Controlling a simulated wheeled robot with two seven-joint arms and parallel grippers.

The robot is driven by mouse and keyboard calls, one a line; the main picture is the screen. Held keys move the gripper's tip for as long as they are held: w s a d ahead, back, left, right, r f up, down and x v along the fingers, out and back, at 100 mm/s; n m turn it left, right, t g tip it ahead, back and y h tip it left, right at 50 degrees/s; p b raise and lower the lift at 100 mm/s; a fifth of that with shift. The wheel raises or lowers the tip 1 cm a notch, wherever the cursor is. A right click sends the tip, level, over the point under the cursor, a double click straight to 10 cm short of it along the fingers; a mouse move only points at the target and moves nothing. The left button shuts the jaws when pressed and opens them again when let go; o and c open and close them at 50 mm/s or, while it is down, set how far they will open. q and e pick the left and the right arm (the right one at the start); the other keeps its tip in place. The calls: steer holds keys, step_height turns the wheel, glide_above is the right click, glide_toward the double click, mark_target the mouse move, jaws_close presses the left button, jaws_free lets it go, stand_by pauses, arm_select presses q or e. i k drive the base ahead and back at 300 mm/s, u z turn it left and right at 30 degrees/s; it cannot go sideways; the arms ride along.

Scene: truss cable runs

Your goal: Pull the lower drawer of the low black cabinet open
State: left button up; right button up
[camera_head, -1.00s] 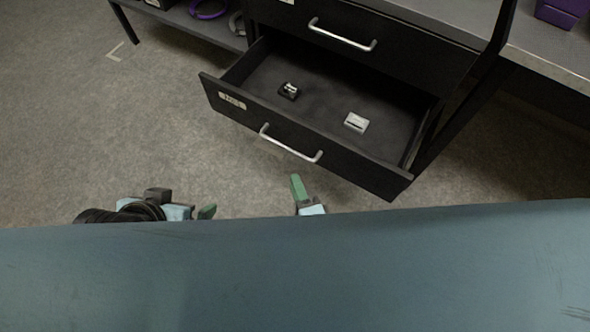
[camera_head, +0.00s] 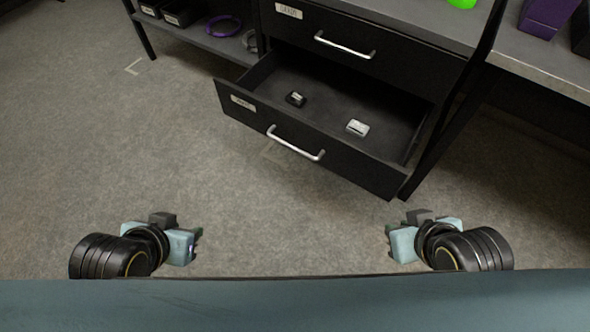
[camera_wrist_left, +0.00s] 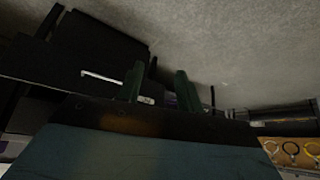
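The low black cabinet (camera_head: 268,52) has its lower drawer (camera_head: 240,112) pulled well out, with the inside showing. The drawer's silver bar handle (camera_head: 296,146) is free, with no gripper on it. In the left wrist view a silver handle (camera_wrist_left: 100,76) shows on a dark front. My left gripper (camera_head: 198,244) is below and left of the drawer, apart from it; its green fingers (camera_wrist_left: 160,88) are spread and empty in the left wrist view. My right gripper (camera_head: 388,240) is below and right of the handle, apart from the drawer; its finger opening is hard to see.
A small black item (camera_head: 295,98) and a small pale item (camera_head: 357,128) lie in the drawer. The upper drawer (camera_head: 405,75) is shut. A low shelf (camera_head: 205,40) stands at left, a grey worktop (camera_head: 545,70) at right. The floor (camera_head: 290,220) between my grippers is clear.

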mark_target(337, 93)
steer(key=k, duration=0.85)
steer(key=u, duration=0.8)
steer(key=i, duration=1.2)
steer(key=z, duration=0.8)
